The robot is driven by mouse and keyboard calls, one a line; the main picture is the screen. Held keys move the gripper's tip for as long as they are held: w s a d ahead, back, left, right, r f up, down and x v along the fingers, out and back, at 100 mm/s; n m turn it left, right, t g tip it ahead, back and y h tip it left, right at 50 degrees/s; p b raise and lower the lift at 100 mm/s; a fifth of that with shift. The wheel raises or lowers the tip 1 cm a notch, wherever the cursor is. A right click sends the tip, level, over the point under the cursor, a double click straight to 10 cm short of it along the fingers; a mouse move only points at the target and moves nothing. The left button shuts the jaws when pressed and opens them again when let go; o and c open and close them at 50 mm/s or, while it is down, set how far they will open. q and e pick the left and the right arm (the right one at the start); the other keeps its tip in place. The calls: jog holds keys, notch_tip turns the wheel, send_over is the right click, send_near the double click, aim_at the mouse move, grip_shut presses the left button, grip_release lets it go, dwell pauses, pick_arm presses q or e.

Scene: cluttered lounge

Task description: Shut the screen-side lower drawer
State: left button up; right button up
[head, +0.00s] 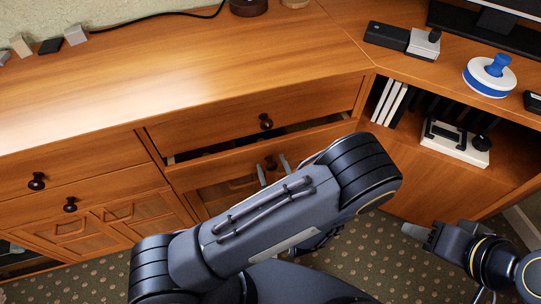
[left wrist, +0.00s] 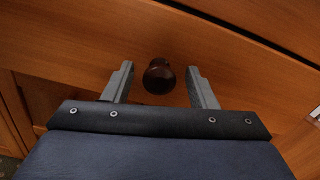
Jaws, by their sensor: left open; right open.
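The screen-side lower drawer (head: 215,164) is pulled out a little; a dark gap shows above its front in the head view. Its front (left wrist: 70,45) fills much of the left wrist view. Its dark round knob (left wrist: 158,76) lies between the two fingers of my open left gripper (left wrist: 159,80), with space on both sides. In the head view this left gripper (head: 273,170) is at the drawer front, and my left arm hides the drawer's right part. My right gripper (head: 420,234) is open and empty, off to the right above the carpet.
The upper drawer (head: 220,122) above looks shut. Two drawers with knobs (head: 37,181) are at the left. An open shelf with a white device (head: 455,143) is at the right. The screen (head: 490,25) and a blue-and-white joystick (head: 490,74) stand on the top.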

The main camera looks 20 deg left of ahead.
aim_at(268, 157)
pick_arm(q)
jog(key=shift+w+a, duration=0.15)
jog(key=shift+w, duration=0.1)
grip_shut()
jog(key=shift+x, duration=1.95)
grip_release()
pick_arm(e)
jog(key=shift+w, duration=0.2)
pick_arm(q)
jog(key=shift+s, duration=0.15)
pick_arm(e)
jog(key=shift+s+f, duration=0.1)
